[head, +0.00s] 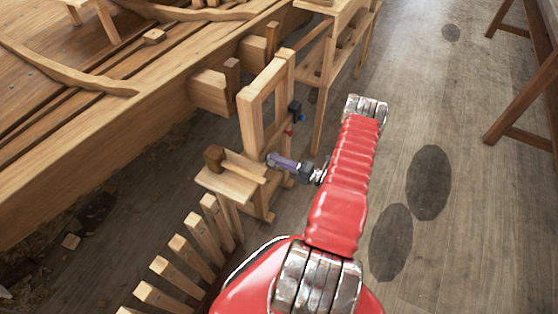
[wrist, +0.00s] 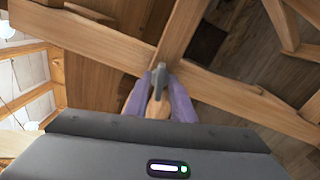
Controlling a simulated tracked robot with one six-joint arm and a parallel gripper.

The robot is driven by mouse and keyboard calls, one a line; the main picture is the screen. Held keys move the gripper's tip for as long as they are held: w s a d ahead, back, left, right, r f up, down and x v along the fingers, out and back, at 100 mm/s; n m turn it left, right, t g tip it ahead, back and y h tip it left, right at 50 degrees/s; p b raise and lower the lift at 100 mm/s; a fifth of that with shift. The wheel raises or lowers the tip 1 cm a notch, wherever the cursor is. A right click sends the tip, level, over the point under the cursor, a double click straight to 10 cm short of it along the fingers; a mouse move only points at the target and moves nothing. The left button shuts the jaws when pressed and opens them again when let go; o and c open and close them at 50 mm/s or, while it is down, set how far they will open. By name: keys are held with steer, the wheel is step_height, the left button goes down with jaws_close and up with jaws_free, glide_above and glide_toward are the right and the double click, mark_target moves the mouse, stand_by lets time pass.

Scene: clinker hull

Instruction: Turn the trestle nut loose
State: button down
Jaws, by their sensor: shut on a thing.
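In the wrist view, the trestle nut (wrist: 158,80) shows as a small grey piece in front of crossing wooden beams (wrist: 105,42). The two purple fingers of my gripper (wrist: 159,84) lie on either side of it and are shut on it. In the head view, my gripper (head: 280,161) points left, low beside the wooden trestle (head: 248,110) next to the hull. The nut cannot be made out there, and how far it is turned cannot be told.
The planked hull (head: 130,110) fills the upper left. A small black item (head: 294,108) is on the trestle. A wooden rack (head: 325,65) stands behind it, with upright slats (head: 185,250) in front. The floor (head: 430,100) to the right is open up to another wooden stand (head: 525,90).

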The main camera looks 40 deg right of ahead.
steer(key=c, duration=1.9)
jaws_free()
steer(key=shift+a+f, duration=0.25)
steer(key=shift+o, duration=0.3)
steer(key=shift+d+r, duration=0.1)
steer(key=shift+s+d, duration=0.1)
steer(key=v, duration=1.3)
steer(key=shift+s, duration=0.35)
steer(key=shift+o, duration=0.5)
